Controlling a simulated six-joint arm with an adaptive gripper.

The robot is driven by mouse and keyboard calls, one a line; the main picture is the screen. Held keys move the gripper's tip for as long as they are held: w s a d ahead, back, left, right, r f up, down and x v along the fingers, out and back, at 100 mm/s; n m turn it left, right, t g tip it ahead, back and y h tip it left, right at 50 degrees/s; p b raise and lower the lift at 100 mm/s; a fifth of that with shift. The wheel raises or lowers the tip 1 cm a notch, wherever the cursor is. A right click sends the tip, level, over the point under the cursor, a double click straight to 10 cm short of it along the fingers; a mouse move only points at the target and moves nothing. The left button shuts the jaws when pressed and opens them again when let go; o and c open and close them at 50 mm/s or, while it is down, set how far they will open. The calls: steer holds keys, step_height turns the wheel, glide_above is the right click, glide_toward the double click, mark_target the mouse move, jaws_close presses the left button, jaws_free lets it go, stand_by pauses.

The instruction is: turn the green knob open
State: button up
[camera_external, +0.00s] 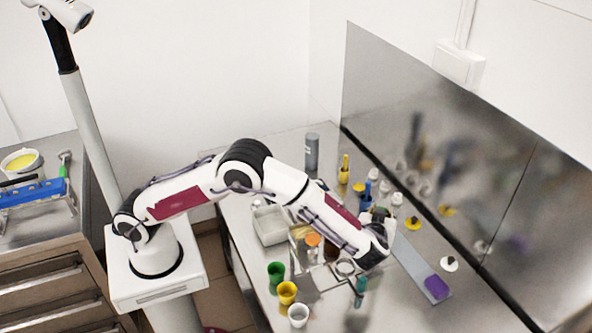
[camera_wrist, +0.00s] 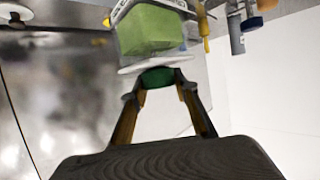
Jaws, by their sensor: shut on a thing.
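In the wrist view the green knob (camera_wrist: 157,77) sits between the tips of my gripper's two fingers (camera_wrist: 158,84). The fingers are shut on it, one on each side. A white disc (camera_wrist: 150,65) lies just past the knob, and a light green block (camera_wrist: 150,30) is beyond that. In the external view my gripper (camera_external: 377,214) is partly hidden by my own wrist, near the steel panel. I cannot make out the knob there, nor tell its turn angle.
A steel panel (camera_external: 440,165) stands along the right side of the bench. Bottles and a yellow holder (camera_external: 344,176) stand close beyond my gripper. Green (camera_external: 276,272), yellow (camera_external: 287,292) and white (camera_external: 298,314) cups stand at the front. A purple block (camera_external: 437,287) lies at the right.

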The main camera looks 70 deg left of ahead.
steer(key=shift+d+n+g+y, duration=0.1)
steer(key=shift+n+g+y, duration=0.65)
steer(key=shift+n+g, duration=0.7)
steer(key=shift+n+g+y, duration=0.75)
steer(key=shift+n+g, duration=0.6)
steer(key=shift+g, duration=0.1)
steer(key=o, duration=1.1)
steer(key=shift+m+t+h, duration=0.85)
steer(key=shift+m+t, duration=0.6)
steer(key=shift+t, duration=0.05)
steer(key=shift+m+t+h, duration=0.85)
steer(key=shift+m+t, duration=0.6)
steer(key=shift+t, duration=0.05)
